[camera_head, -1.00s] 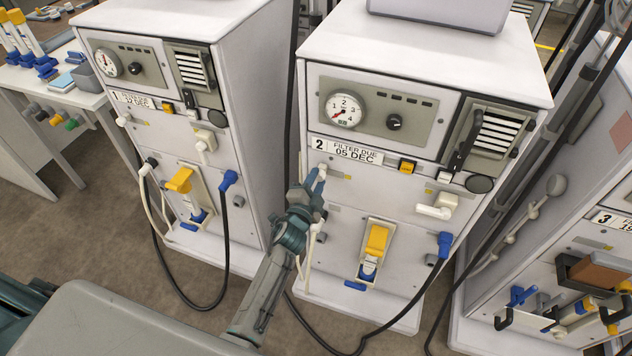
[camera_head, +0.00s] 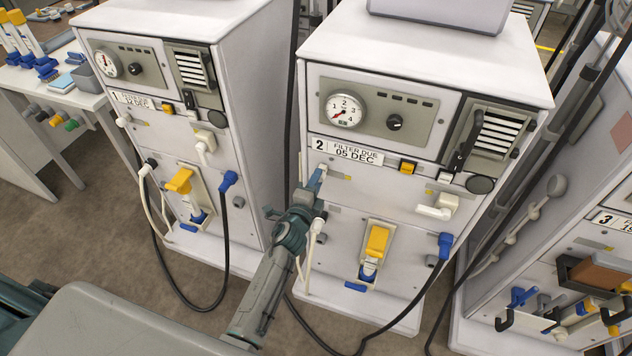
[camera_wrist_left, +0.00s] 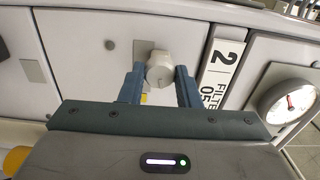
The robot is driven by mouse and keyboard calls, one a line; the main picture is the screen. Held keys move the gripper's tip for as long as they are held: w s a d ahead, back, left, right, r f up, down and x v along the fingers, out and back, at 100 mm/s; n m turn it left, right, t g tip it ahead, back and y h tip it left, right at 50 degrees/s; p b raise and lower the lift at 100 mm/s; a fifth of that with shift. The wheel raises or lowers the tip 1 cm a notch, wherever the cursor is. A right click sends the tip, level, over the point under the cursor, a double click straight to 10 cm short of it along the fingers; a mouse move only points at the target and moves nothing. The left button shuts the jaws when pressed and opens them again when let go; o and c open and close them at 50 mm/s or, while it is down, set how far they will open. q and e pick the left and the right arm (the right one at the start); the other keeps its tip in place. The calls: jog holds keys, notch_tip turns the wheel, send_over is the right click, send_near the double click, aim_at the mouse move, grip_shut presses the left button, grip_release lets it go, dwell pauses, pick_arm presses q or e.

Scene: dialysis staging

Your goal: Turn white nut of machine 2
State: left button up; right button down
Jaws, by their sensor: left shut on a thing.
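Machine 2 (camera_head: 415,62) is the white unit in the middle of the head view, with a "2 FILTER DUE 05 DEC" label. Its white nut (camera_wrist_left: 159,70) is a round white knob on the front panel, left of the label. In the wrist view it sits between the two blue-grey fingers of my left gripper (camera_wrist_left: 160,84). The left gripper is shut on the nut. In the head view my left gripper (camera_head: 316,184) reaches the upper left of machine 2's front and mostly covers the nut. My right gripper is not in view.
Machine 1 (camera_head: 150,20) stands left and machine 3 (camera_head: 600,165) right. Machine 2 also has a gauge (camera_head: 344,110), a white lever (camera_head: 437,207), a yellow clamp (camera_head: 377,240) and a blue connector (camera_head: 445,243). Dark hoses hang low in front.

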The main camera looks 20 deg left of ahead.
pick_arm(q)
jog(key=o, duration=1)
jog(key=s, duration=1.1)
jog(key=shift+a, duration=0.15)
jog(key=shift+w+f, duration=0.1)
jog(key=shift+f, duration=0.05)
